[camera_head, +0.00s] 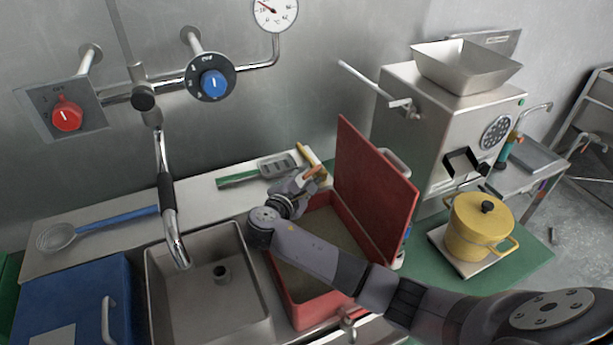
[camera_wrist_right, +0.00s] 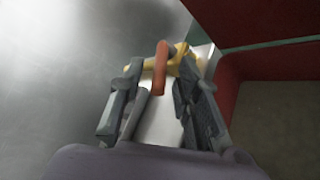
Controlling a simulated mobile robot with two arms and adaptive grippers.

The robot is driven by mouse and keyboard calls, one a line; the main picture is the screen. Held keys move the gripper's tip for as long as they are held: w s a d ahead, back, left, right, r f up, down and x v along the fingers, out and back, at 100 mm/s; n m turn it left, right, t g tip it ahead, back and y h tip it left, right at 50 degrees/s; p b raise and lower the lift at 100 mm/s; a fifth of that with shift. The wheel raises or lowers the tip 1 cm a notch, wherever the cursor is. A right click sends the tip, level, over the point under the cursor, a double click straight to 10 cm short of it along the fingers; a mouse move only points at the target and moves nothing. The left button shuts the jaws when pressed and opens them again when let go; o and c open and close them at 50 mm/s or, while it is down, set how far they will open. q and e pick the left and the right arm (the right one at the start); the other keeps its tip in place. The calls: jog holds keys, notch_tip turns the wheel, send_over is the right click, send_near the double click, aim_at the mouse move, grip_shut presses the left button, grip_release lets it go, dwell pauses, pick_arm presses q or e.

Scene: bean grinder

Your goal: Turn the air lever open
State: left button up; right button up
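The air lever (camera_head: 314,172) is a small orange-red handle by a yellow pipe (camera_head: 309,154) at the back of the counter, beside the red box. In the right wrist view the lever (camera_wrist_right: 161,66) stands upright between the finger ends, with the yellow part (camera_wrist_right: 182,52) behind it. My right gripper (camera_head: 306,184) is open around or just short of the lever; a gap shows on the right side, and contact on the left cannot be told. In the head view the gripper partly hides the lever's lower part. My left gripper is out of view.
The open red box (camera_head: 296,316) has its raised lid (camera_head: 372,185) right of my gripper. A green-handled spatula (camera_head: 238,180) lies left. A sink (camera_head: 205,318) with a tap, a blue lid (camera_head: 70,300), the grinder (camera_head: 425,130) and a yellow pot (camera_head: 478,232) stand around.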

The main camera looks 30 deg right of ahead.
grip_shut()
dwell(0.7)
